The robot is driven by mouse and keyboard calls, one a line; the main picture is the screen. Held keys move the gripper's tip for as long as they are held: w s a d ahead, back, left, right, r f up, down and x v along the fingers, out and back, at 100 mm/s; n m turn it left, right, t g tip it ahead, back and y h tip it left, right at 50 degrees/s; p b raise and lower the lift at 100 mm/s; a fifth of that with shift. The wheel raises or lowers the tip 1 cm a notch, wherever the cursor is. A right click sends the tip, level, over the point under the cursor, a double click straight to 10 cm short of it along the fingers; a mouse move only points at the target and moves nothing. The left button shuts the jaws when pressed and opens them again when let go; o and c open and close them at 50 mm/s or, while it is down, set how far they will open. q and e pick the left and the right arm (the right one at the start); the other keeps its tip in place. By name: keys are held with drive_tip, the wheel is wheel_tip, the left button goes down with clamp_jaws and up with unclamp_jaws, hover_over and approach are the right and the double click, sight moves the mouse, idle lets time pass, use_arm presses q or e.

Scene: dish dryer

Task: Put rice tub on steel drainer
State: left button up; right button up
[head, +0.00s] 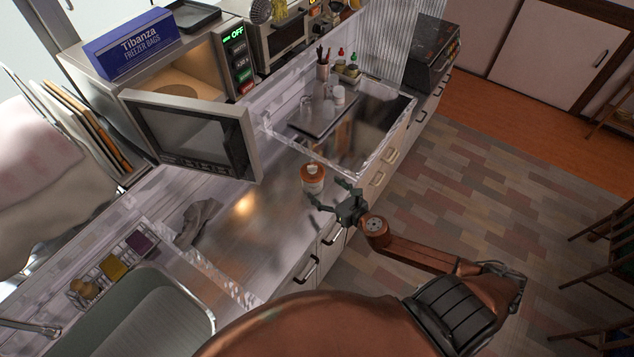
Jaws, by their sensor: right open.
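A white tub with an orange-brown lid (313,171), which looks like the rice tub, stands upright on the steel counter near its front edge. My right gripper (325,190) is open at the tub's lower right, its fingers pointing toward it. One finger is close to the tub's base; I cannot tell whether it touches. A flat steel tray (303,127), likely the steel drainer, lies farther back on the counter with glasses and a white cup on it. My left gripper is not in view.
A microwave (195,135) stands left of the tub with its door open over the counter. Clear raised edging (330,170) runs between tub and tray. A grey cloth (197,220) and a sink (150,310) are at left. The counter right of the tray looks bare.

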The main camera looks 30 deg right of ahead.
drive_tip(key=shift+v, duration=1.95)
drive_tip(key=shift+c, duration=0.4)
